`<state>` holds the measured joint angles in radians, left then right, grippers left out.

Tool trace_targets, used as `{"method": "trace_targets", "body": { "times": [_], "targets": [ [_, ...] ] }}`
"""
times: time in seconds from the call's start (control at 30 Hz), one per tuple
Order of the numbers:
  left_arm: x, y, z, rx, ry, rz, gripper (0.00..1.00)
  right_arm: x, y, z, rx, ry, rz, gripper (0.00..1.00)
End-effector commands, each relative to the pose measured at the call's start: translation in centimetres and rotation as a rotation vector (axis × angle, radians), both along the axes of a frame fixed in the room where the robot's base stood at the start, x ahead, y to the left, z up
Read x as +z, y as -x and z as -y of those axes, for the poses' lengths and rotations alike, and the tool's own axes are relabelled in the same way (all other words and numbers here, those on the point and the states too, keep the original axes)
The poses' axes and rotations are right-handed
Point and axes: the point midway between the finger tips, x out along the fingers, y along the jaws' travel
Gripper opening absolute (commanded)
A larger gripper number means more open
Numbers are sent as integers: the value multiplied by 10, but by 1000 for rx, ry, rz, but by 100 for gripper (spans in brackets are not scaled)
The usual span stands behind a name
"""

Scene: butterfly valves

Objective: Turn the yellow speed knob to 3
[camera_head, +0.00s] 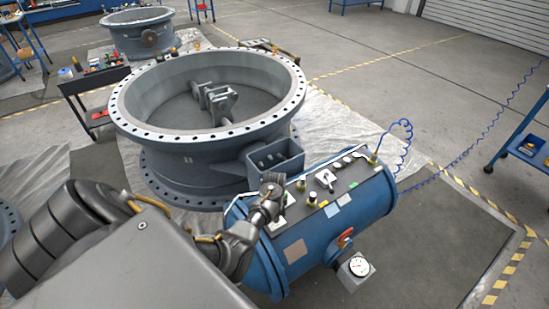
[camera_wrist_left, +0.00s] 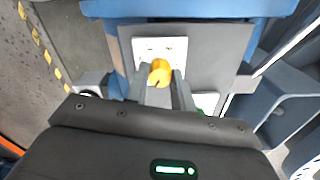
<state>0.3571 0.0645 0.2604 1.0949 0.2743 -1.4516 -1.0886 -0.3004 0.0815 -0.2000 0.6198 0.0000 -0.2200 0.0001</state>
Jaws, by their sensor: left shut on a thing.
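The yellow speed knob (camera_wrist_left: 159,70) sits on a white plate (camera_wrist_left: 174,48) on a grey panel in the left wrist view. My left gripper (camera_wrist_left: 158,80) is around the knob, one finger on each side, shut on it. In the head view my left gripper (camera_head: 272,191) reaches down to the left end of the control panel (camera_head: 345,182) on top of the blue tank (camera_head: 372,207), and hides most of the knob. The number that the knob points to cannot be read. My right gripper is not in view.
Other knobs and a lever (camera_head: 324,177) stand on the panel right of my gripper. A red-handled valve (camera_head: 345,237) and a gauge (camera_head: 359,267) stick out at the tank's front. A large grey butterfly valve (camera_head: 150,155) stands close behind.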

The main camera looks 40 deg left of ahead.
Motion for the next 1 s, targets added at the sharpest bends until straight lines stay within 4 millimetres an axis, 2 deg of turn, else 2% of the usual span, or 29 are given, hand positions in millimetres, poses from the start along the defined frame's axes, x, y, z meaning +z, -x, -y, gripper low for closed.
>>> {"method": "trace_targets", "body": {
  "times": [0.37, 1.0],
  "targets": [
    [2, 0, 0, 159, 2, -2, 2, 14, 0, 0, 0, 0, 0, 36],
    [2, 0, 0, 756, 2, -1, 2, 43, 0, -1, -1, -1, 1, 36]
  ]
}}
